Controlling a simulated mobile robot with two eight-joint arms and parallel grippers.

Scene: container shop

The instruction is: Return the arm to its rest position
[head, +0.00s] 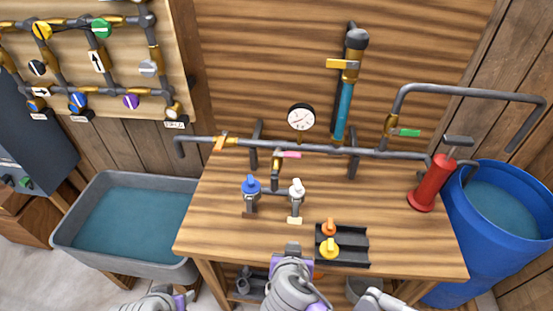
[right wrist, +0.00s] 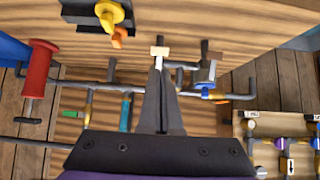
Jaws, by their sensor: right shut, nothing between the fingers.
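My right gripper (head: 293,247) is at the front of the wooden workbench (head: 220,228), in front of the white-handled valve (head: 297,187) and left of the black tray (head: 350,260). In the right wrist view its dark fingers (right wrist: 162,72) are shut together with nothing between them. Their tips overlap the white valve and its pale label (right wrist: 160,51) in that view; I cannot tell the gap. Part of my left arm shows at the bottom edge of the head view, left of centre. Its fingers do not show.
A blue-handled valve (head: 251,186) stands beside the white one. The tray holds an orange and a yellow valve. A red pump (head: 430,185) and blue barrel (head: 503,215) are at right. A grey water trough (head: 70,215) is at left. Pipes and a gauge (head: 301,117) run behind.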

